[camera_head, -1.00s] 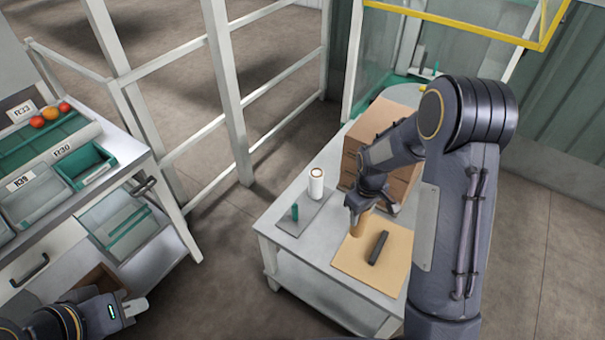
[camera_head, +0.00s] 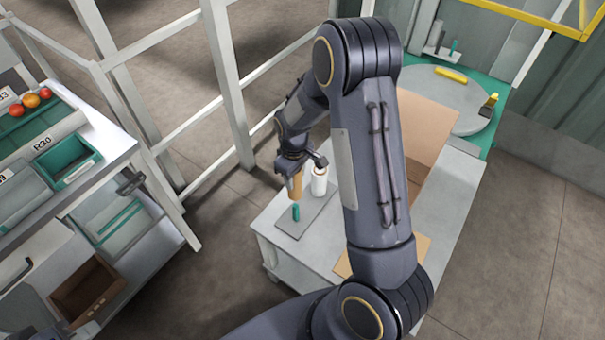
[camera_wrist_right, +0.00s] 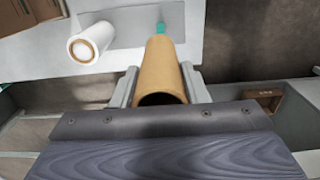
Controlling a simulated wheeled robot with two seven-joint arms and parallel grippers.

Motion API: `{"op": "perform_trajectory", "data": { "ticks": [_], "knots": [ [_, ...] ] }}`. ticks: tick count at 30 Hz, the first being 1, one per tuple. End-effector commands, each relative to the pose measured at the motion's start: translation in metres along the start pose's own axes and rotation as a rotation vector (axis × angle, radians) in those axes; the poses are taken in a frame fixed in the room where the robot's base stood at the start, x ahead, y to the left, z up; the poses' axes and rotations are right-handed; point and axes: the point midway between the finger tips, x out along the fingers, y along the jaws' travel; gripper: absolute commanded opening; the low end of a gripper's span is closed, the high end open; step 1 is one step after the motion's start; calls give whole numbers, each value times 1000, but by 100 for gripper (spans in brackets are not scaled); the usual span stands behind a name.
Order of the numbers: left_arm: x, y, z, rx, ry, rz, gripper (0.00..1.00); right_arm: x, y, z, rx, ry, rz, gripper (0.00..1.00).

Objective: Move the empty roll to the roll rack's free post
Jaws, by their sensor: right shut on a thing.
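The empty roll (camera_head: 296,186) is a brown cardboard tube. My right gripper (camera_head: 295,168) is shut on it and holds it roughly upright, close to the roll rack. In the right wrist view the roll (camera_wrist_right: 163,72) sits between both fingers. The roll rack (camera_head: 318,210) is a grey plate on the white table, with a white roll (camera_head: 319,181) on one post. Its free green post (camera_head: 296,212) shows just below the tube; it also shows in the wrist view (camera_wrist_right: 160,27) beyond the tube.
A cardboard box (camera_head: 425,130) stands on the table to the right, partly behind my right arm. A tan mat (camera_head: 342,267) is mostly hidden by that arm. A bench with a green bin (camera_head: 68,160) is at left. White railing (camera_head: 230,85) stands behind.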

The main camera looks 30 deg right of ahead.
Motion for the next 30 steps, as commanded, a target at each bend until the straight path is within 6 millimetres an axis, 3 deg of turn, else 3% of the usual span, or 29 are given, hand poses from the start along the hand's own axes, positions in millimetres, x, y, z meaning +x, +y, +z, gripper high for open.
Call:
{"op": "perform_trajectory", "data": {
  "ticks": [13, 30],
  "knots": [
    [23, -10, 12, 0, 0, 0, 0, 40, 0, 0, 1, 0, 0, 22],
    [26, -12, 13, 0, 0, 0, 0, 41, 0, 3, 1, 1, 0, 22]
  ]
}}
